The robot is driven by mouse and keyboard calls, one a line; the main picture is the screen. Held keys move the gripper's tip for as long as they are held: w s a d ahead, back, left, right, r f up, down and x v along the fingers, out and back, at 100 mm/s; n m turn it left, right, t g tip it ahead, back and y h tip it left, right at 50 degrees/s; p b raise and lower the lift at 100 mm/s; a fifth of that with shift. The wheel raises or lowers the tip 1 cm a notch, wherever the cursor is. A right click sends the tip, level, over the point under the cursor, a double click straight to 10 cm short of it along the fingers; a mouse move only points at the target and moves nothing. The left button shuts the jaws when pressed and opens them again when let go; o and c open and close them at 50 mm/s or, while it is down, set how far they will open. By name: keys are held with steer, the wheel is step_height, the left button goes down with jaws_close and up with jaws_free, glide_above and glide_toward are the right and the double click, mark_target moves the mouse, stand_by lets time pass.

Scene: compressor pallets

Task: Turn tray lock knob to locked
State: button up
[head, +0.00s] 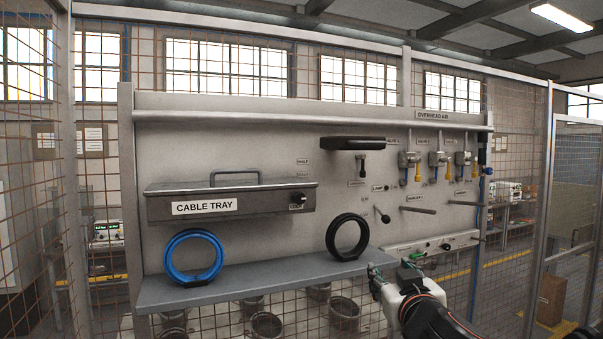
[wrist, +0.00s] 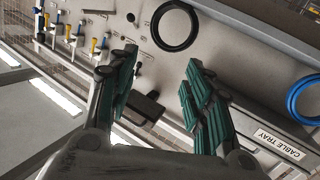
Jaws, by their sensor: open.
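The grey cable tray (head: 230,199) is fixed on the wall panel, its lid down and a handle on top. The black tray lock knob (head: 297,198) is on the right of the tray's front face; its small label beneath is too small to read. My gripper (head: 390,271) is at the lower right in the head view, below and right of the knob and well apart from it. In the wrist view my gripper (wrist: 158,78) is open, with green-padded fingers spread and nothing between them. There the tray (wrist: 270,140) shows at the lower right; I cannot make out the knob.
A blue hose ring (head: 194,257) and a black hose ring (head: 348,237) stand on the grey shelf (head: 260,282) below the tray. A black block (head: 352,143) and pegs (head: 418,210) stick out right of the tray. Valves (head: 437,160) hang further right.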

steer(key=w+a+r+n+t+y+p, duration=0.1)
steer(key=w+a+r+n+y+p, duration=0.15)
steer(key=a+r+p, duration=0.4)
steer(key=n+g+y+p, duration=0.1)
steer(key=n+y+p, duration=0.15)
steer(key=y, duration=0.25)
glide_toward(300, 198)
steer(key=shift+n, duration=0.4)
steer(key=p+x, duration=0.1)
steer(key=x, duration=0.7)
steer(key=shift+w, duration=0.3)
steer(key=c, duration=1.1)
